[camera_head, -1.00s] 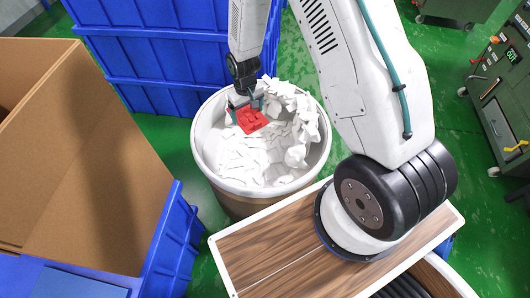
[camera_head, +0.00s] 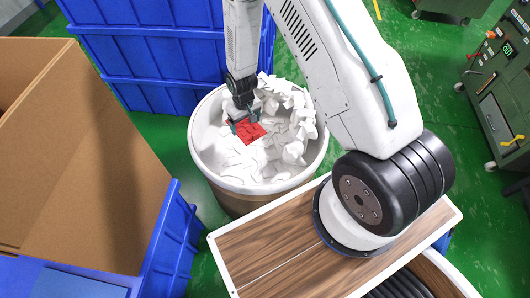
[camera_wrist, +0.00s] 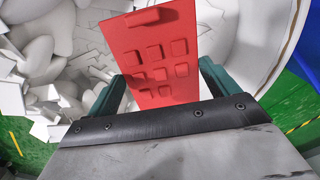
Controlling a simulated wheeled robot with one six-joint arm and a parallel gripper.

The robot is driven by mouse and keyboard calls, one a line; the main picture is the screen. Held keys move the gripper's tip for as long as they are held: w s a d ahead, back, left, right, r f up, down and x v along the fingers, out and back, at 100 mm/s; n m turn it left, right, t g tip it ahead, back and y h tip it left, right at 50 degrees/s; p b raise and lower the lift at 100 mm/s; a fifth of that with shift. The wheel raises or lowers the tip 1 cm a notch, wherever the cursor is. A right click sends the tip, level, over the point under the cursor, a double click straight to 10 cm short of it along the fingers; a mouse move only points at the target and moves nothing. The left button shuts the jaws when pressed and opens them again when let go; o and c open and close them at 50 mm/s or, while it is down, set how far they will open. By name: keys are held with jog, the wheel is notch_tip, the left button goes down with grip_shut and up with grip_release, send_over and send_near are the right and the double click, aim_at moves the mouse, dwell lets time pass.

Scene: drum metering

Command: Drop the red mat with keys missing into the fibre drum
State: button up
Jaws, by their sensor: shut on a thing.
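The red mat (camera_head: 248,133) has raised square keys with a few gaps between them, seen clearly in the wrist view (camera_wrist: 155,57). My gripper (camera_head: 245,120) is shut on the mat, with a teal finger at each side of it in the wrist view (camera_wrist: 162,85). The fibre drum (camera_head: 202,153) is a round open drum with a pale rim and brown wall. It is partly filled with white scraps (camera_head: 285,135). The mat is over the drum's opening, above the scraps. I cannot tell whether its lower end touches them.
Blue crates (camera_head: 150,60) stand behind the drum. A large open cardboard box (camera_head: 100,170) is at the left, by a blue bin (camera_head: 175,240). Green machines (camera_head: 495,110) stand at the right. Green floor shows between them.

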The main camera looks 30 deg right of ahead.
jog(key=o, duration=0.9)
jog(key=shift+c, duration=0.2)
jog(key=shift+r, duration=3.9)
jog(key=shift+s, duration=0.1)
